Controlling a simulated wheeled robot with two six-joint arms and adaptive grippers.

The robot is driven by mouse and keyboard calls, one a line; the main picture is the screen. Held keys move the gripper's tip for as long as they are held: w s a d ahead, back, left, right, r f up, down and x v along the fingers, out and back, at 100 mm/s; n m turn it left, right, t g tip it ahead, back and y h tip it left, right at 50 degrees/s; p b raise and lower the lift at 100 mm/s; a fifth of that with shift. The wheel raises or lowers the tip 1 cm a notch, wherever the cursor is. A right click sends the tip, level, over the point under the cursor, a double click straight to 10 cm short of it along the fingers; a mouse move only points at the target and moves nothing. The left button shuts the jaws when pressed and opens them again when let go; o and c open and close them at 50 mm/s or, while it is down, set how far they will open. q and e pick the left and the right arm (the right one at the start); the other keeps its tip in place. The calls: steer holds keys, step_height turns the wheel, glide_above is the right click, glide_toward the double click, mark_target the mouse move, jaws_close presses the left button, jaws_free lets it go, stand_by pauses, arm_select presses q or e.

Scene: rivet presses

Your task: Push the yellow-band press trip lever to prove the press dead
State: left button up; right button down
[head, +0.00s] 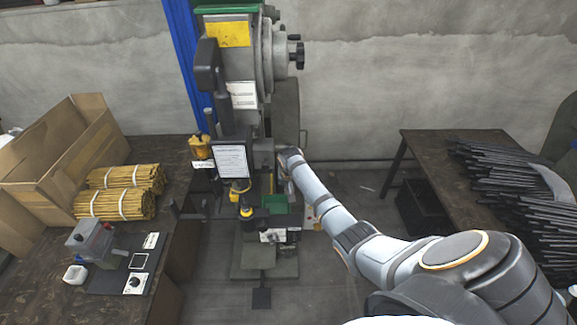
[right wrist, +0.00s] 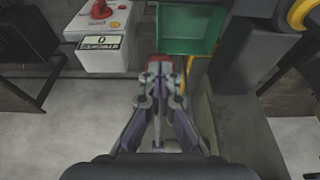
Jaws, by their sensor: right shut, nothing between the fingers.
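The press (head: 245,100) stands at the middle back of the head view, with a yellow band (head: 228,34) across its upper part. My right arm reaches from the lower right to the press's right side, where its gripper is mostly hidden. In the right wrist view my right gripper (right wrist: 160,68) is shut and empty, pointing away from the camera. A small red part (right wrist: 172,72) shows just behind its fingertips; I cannot tell whether it is the trip lever or whether the fingers touch it. My left gripper is not in view.
A white control box (right wrist: 104,48) with a red knob and a display reading 0 is left of the fingertips. A green bin (right wrist: 188,28) is just beyond them. Benches with yellow rod bundles (head: 115,204) and dark rods (head: 500,180) stand on either side.

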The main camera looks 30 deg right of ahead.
steer(key=r+p, duration=0.1)
steer(key=s+a+r+p, duration=0.1)
steer(key=r, duration=0.1)
steer(key=s+r+p, duration=0.1)
steer(key=r, duration=0.1)
steer(key=shift+s+a, duration=0.25)
steer(key=shift+a, duration=0.05)
stand_by(0.7)
